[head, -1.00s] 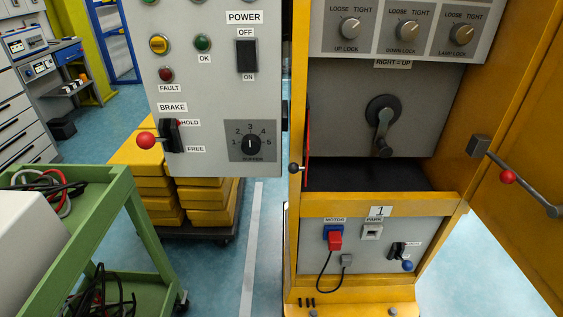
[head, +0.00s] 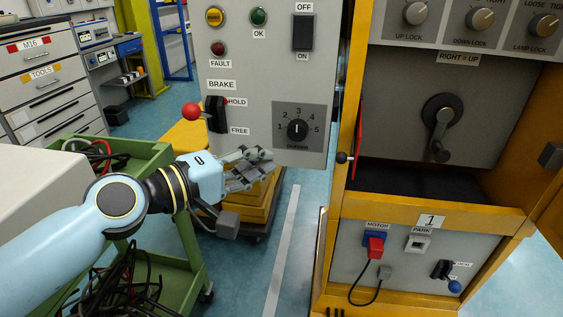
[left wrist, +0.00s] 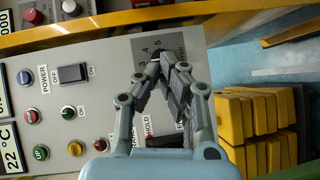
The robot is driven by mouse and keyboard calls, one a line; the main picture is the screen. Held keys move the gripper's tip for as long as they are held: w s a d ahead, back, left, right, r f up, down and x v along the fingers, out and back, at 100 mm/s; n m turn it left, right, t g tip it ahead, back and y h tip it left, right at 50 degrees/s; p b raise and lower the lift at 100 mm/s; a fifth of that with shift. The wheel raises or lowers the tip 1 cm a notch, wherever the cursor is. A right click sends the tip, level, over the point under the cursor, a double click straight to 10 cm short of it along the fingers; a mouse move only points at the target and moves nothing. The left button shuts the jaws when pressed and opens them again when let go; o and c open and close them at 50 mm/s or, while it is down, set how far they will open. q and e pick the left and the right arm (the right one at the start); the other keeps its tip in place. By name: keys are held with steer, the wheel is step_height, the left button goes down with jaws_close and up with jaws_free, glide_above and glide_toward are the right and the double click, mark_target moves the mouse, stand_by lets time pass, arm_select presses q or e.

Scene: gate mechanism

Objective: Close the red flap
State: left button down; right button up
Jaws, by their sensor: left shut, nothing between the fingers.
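The red flap (head: 359,130) shows in the head view as a thin, nearly edge-on red strip at the left side of the yellow cabinet's opening. A black knob (head: 342,158) sticks out to the left at its lower end. The flap stands upright beside the opening, and the crank and dark shelf behind are uncovered. My left gripper (head: 262,166) is shut and empty, left of the flap and apart from it, just below the grey control panel. In the left wrist view its fingers (left wrist: 168,62) come together in front of the panel. My right gripper is not in view.
A green cart (head: 165,150) stands at left, under my left arm. Yellow blocks (left wrist: 235,128) are stacked below the panel. Free floor lies between panel and cabinet (head: 430,210).

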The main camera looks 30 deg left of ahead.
arm_select(q)
steer(key=s+d+x, duration=0.1)
steer(key=d+x, duration=0.1)
steer(key=x, duration=0.9)
steer(key=shift+w+d+f, duration=0.2)
steer(key=shift+d+f, duration=0.05)
steer(key=shift+d, duration=0.15)
